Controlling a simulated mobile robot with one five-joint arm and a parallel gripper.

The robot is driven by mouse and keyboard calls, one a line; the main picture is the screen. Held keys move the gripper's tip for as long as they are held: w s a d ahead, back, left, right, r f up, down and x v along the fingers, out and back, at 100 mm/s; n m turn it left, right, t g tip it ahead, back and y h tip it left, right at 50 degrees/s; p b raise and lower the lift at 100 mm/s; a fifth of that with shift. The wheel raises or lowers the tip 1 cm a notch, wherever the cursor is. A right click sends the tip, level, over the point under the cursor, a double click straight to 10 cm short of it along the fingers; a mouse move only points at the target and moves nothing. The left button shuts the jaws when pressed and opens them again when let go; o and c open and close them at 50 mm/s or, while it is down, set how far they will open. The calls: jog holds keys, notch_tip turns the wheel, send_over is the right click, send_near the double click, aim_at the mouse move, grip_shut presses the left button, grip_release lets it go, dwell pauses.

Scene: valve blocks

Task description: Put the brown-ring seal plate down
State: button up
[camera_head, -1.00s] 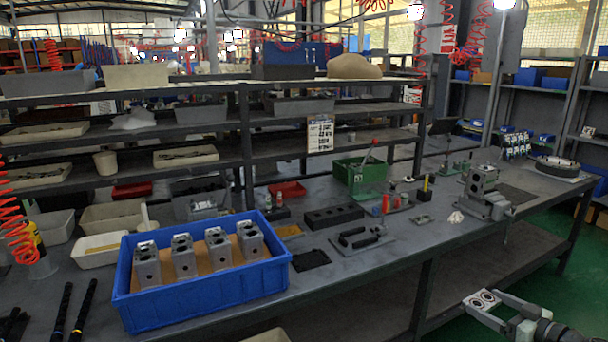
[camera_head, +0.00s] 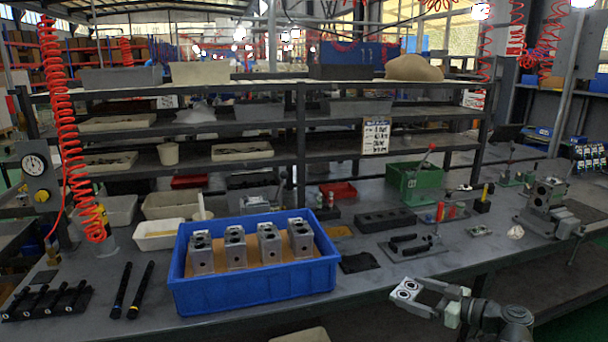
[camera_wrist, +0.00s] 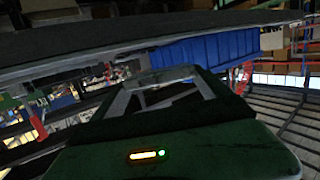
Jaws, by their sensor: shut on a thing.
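My gripper (camera_head: 420,293) is at the lower right of the head view, in front of the bench's front edge. It is shut on a small pale plate (camera_head: 405,289) with two dark rings; the ring colour is too small to be sure of. The plate looks clear of the bench. In the wrist view my gripper's fingers (camera_wrist: 165,88) show, but the plate cannot be made out. A blue crate (camera_head: 255,290) stands on the bench to the left, with several grey valve blocks (camera_head: 235,250) in a row on its brown floor.
On the bench (camera_head: 365,287) are a dark mat (camera_head: 359,262), a black-handled fixture (camera_head: 412,246), a black block with holes (camera_head: 385,220), a small plate (camera_head: 479,231) and a grey valve fixture (camera_head: 545,208). Black tools (camera_head: 130,290) lie left.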

jog(key=w+a+n+g+y, duration=0.2)
jog(key=w+a, duration=0.1)
jog(key=a, duration=1.2)
notch_tip(320, 180, up, 5)
jog(key=m+t+h+p, duration=0.2)
jog(key=p, duration=0.3)
send_over(403, 290)
jog(key=shift+r, duration=0.1)
jog(key=s+d+r+m+t+h+p, duration=0.1)
jog(key=s+d+r+p, duration=0.3)
jog(key=d, duration=0.6)
jog(key=s+d+r+m+t+h+p, duration=0.1)
jog(key=s+d+r+m+h+p, duration=0.2)
jog(key=d, duration=0.7)
jog(key=s+d+r+m+t+h+p, duration=0.2)
jog(key=s+d+r+p, duration=0.4)
jog(key=s+d, duration=0.4)
jog(key=shift+s+d+r+h, duration=0.15)
jog(key=shift+s+d+h, duration=0.15)
jog(key=shift+d+h, duration=0.2)
jog(key=shift+w, duration=0.1)
